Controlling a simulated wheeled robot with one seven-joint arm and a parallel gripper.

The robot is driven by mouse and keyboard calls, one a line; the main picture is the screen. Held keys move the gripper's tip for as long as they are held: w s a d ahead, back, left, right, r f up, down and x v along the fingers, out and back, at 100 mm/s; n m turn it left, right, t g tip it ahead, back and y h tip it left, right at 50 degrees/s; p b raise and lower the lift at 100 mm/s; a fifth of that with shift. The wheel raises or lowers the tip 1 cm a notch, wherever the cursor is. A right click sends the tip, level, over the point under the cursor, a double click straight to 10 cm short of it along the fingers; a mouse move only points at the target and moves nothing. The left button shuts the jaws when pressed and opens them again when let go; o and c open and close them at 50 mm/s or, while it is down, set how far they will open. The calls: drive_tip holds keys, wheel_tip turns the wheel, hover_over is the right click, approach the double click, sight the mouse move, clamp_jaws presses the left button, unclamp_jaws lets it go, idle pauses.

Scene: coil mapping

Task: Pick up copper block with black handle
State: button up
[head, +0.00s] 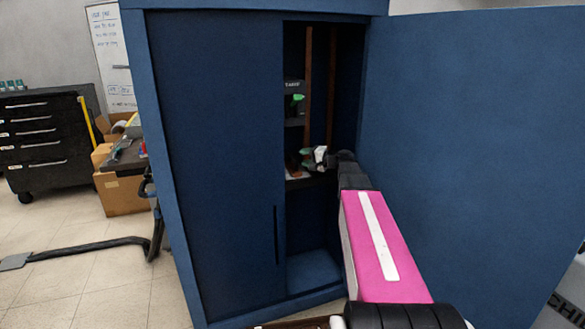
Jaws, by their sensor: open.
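My arm reaches from the bottom right, with its pink link, into the open right side of the blue cabinet (215,150). My gripper (325,160) is at the middle shelf (308,182), small in the view, and open. A small brownish item (294,168) sits on that shelf to the left of my gripper; it may be the copper block, but it is too small to be sure. I cannot make out a black handle. A white item (320,153) shows right at my gripper; whether they touch is unclear.
The cabinet's right door (480,130) stands wide open to the right of my arm. The left door is shut. A dark box with a green item (298,98) is on the shelf above. A black drawer chest (45,140) and a cardboard box (122,190) stand at left.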

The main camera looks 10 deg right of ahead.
sight(292, 168)
drive_tip(key=shift+x, duration=2.65)
drive_tip(key=shift+s+a+f, duration=0.1)
drive_tip(key=shift+s+f, duration=0.05)
clamp_jaws()
